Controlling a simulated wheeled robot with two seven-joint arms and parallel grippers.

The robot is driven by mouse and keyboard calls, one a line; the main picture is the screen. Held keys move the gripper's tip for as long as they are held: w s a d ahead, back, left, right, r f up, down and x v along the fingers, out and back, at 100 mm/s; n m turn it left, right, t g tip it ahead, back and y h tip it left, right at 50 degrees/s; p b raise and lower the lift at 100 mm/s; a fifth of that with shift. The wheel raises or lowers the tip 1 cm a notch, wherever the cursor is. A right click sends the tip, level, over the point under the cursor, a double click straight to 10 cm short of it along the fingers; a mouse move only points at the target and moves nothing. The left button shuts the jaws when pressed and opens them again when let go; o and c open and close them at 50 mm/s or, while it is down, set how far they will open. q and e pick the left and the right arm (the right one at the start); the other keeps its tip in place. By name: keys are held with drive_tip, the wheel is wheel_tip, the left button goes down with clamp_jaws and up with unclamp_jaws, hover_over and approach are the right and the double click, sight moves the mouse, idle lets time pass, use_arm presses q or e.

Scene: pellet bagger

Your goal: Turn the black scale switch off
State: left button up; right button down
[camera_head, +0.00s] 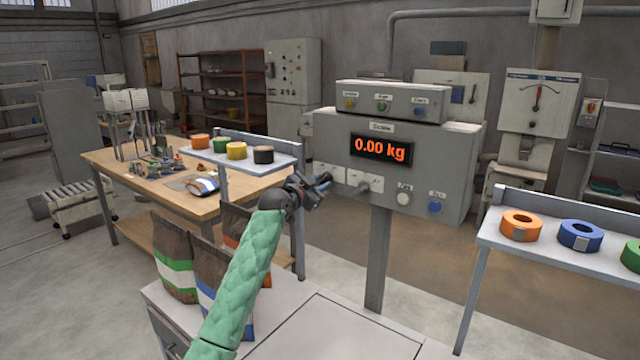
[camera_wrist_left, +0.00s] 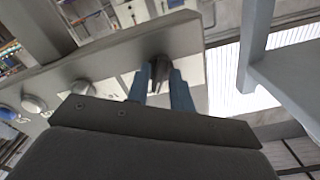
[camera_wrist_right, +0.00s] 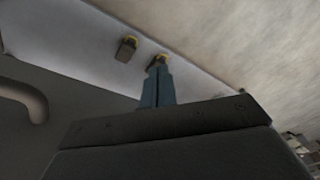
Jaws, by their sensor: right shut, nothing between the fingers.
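The grey scale box (camera_head: 455,160) shows 0.00 kg in red in the head view. My left gripper (camera_head: 325,182) is at the left end of its front panel. In the left wrist view a dark switch (camera_wrist_left: 159,68) on a pale plate lies between the two blue fingertips of the left gripper (camera_wrist_left: 160,90). The fingers look apart, one on each side of it; contact is not clear. In the head view the gripper hides this switch.
A grey switch (camera_head: 364,184), a white knob (camera_head: 404,195) and a blue knob (camera_head: 435,207) sit right of the gripper. Filled bags (camera_head: 174,258) stand below the left arm. A side shelf (camera_head: 490,235) with tape rolls is at the right.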

use_arm(q)
clamp_jaws()
drive_tip(key=shift+n, duration=1.2)
drive_tip(key=shift+n+p, duration=0.35)
drive_tip(key=shift+n, duration=0.45)
drive_tip(key=n+p, duration=0.2)
drive_tip(key=n, duration=0.5)
drive_tip(key=shift+d+r, duration=0.1)
drive_tip(key=shift+n+p, duration=0.35)
drive_tip(key=shift+n, duration=0.25)
use_arm(e)
wheel_tip(320, 180, down, 14)
drive_tip(key=s+d, duration=0.1)
drive_tip(key=shift+s+r, duration=0.25)
drive_tip(key=shift+d, duration=0.1)
